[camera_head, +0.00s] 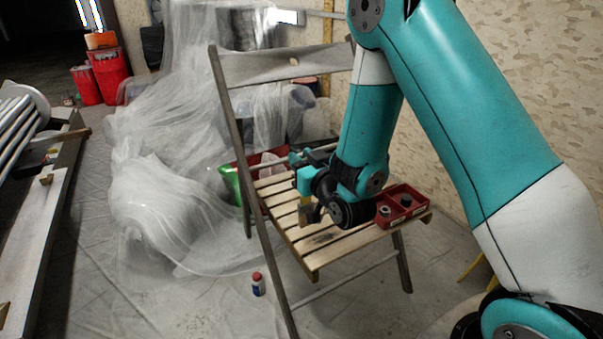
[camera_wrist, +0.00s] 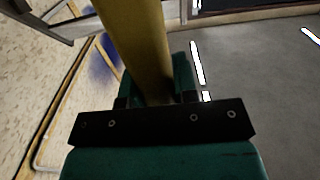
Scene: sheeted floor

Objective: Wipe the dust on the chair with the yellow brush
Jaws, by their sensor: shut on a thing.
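The wooden folding chair (camera_head: 318,258) stands in the middle of the head view, with a slatted seat and a grey backrest. A dark dusty smudge (camera_head: 318,239) shows on the front slats. My gripper (camera_head: 305,182) is over the seat, shut on the yellow brush (camera_head: 306,212), which points downward at the slats. I cannot tell whether the brush tip touches them. In the wrist view, the yellow handle (camera_wrist: 135,42) stands between the teal fingers of my gripper (camera_wrist: 155,85); the brush end is out of sight there.
A red tray (camera_head: 413,211) with dark round parts sits on the seat's right side, close to my wrist. A small bottle (camera_head: 258,284) stands on the floor by the chair. Clear plastic sheeting (camera_head: 165,205) covers things to the left. Red containers (camera_head: 108,72) stand at the back left.

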